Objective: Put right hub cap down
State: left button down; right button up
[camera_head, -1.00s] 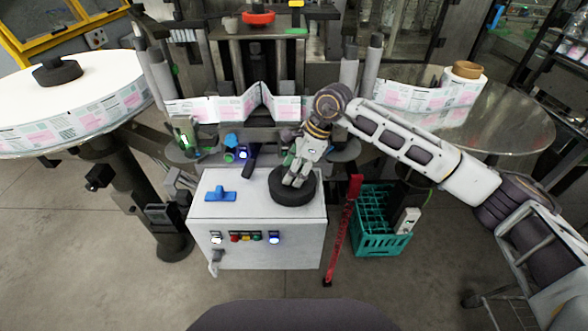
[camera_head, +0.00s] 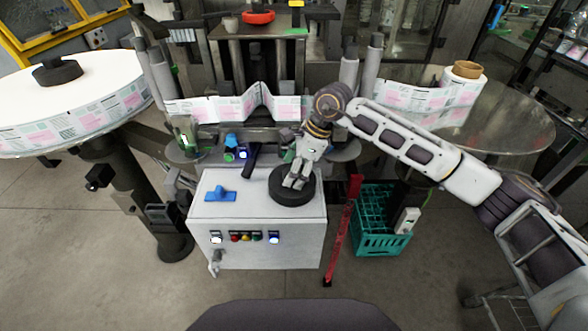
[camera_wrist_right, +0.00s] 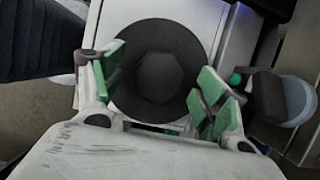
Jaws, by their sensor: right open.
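The right hub cap, a black disc (camera_head: 292,194), lies flat on the right part of the white cabinet top (camera_head: 246,207). My right gripper (camera_head: 295,184) is directly above it, pointing down. Whether the fingertips touch the disc cannot be told. My left gripper is not in view.
A blue tool (camera_head: 220,194) lies on the cabinet's left part. Buttons (camera_head: 246,237) line its front. A red post (camera_head: 342,230) and teal crate (camera_head: 380,225) stand to the right. A label reel (camera_head: 70,108) with another black cap (camera_head: 57,72) is at left.

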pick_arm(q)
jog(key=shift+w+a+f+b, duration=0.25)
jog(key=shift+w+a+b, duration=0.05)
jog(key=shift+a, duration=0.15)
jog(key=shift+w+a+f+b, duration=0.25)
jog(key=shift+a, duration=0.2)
pick_arm(e)
jog(key=v, duration=1.2)
